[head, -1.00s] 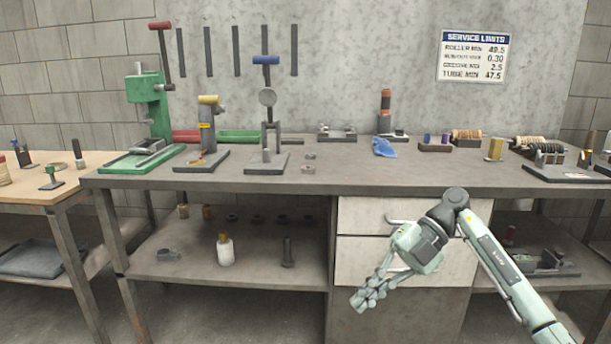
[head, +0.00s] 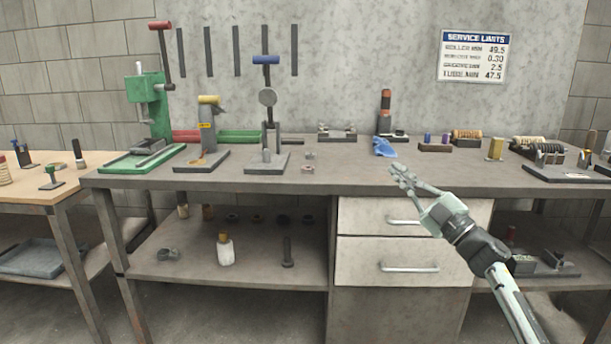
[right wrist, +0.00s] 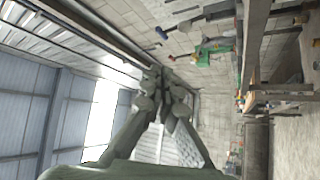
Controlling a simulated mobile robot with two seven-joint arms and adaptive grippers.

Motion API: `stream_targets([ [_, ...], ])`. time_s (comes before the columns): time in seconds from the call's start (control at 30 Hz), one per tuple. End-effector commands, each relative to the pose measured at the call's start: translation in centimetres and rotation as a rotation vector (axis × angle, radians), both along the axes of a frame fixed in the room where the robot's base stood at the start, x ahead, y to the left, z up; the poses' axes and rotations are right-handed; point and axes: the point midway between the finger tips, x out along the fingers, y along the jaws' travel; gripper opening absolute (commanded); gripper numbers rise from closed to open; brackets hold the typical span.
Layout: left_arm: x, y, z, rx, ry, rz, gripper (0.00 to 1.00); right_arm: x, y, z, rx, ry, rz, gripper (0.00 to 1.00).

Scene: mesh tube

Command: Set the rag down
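The blue rag (head: 384,147) lies crumpled on the workbench top (head: 350,178), right of the middle, in the head view. My right gripper (head: 398,174) is at the bench's front edge, above the drawers and nearer to me than the rag, apart from it. In the right wrist view its fingers (right wrist: 165,88) converge and meet at the tips with nothing seen between them. The rag cannot be made out in that view. My left gripper is not in view.
A dark stand with an orange-banded post (head: 385,112) is just behind the rag. A tray of small parts (head: 434,147) and a brass cylinder (head: 495,149) are to its right. Green (head: 148,115) and grey presses (head: 266,125) stand left.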

Motion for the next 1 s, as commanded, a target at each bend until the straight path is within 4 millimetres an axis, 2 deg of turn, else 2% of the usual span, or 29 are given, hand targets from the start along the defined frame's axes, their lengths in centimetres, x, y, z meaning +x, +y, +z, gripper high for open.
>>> stream_targets([
  [0.03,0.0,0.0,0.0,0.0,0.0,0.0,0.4,1.7,-2.9,0.2,0.081,0.038,-0.115,0.0],
  [0.1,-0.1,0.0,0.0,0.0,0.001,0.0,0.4,3.9,-7.3,-0.4,0.193,0.116,-0.282,0.0],
  [0.17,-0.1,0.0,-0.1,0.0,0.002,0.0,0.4,5.2,-10.9,-2.0,0.278,0.208,-0.416,0.0],
  [0.2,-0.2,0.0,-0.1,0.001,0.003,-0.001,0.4,5.8,-12.9,-3.5,0.326,0.277,-0.495,0.0],
  [0.3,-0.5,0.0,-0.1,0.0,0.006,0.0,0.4,6.4,-16.8,-7.8,0.414,0.458,-0.655,0.0],
  [0.4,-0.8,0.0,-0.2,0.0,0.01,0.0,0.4,6.0,-18.9,-12.1,0.466,0.634,-0.764,0.0],
  [0.5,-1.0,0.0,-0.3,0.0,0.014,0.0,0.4,5.0,-19.9,-16.2,0.493,0.806,-0.841,0.0],
  [0.63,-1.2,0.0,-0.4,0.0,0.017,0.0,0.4,3.0,-20.0,-21.1,0.504,1.028,-0.906,0.0],
  [0.67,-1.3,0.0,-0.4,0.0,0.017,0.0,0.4,2.4,-19.9,-22.2,0.502,1.08,-0.917,0.0],
  [0.7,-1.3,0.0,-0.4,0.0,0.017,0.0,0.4,1.6,-19.5,-24.2,0.493,1.114,-0.922,0.0],
  [0.87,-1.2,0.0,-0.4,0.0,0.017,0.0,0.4,-1.7,-18.1,-30.3,0.463,1.19,-0.928,0.0],
  [1.0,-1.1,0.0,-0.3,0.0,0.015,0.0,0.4,-5.6,-16.7,-36.3,0.432,1.275,-0.936,0.0],
])
